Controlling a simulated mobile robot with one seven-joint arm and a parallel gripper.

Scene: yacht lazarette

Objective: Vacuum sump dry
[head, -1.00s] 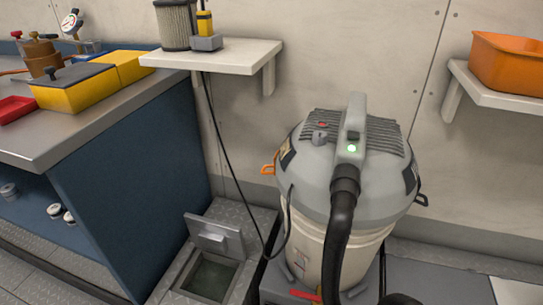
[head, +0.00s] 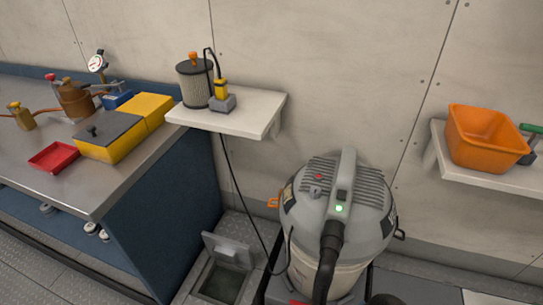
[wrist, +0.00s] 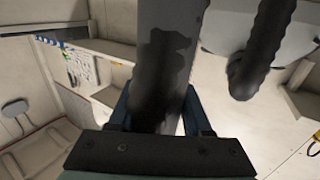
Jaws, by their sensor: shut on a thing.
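The sump (head: 222,284) is an open square well in the floor between the blue bench and the vacuum. Its hinged lid (head: 231,249) stands raised at the back. The inside looks dark greenish; I cannot tell how much water is in it. The grey drum vacuum (head: 338,215) stands right of the sump, with a green light lit on top and a black hose (head: 328,262) at its front. In the wrist view my gripper (wrist: 158,112) is shut on a dark grey, stained tube (wrist: 165,60), likely the vacuum's wand. The tube's far end is out of view. My gripper is outside the head view.
A black cord runs from the yellow-and-grey device (head: 222,96) on the wall shelf (head: 250,115) down past the sump. The metal-topped bench (head: 60,185) holds a red tray (head: 54,157) and yellow boxes (head: 125,130). An orange bin (head: 484,138) sits on the right shelf.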

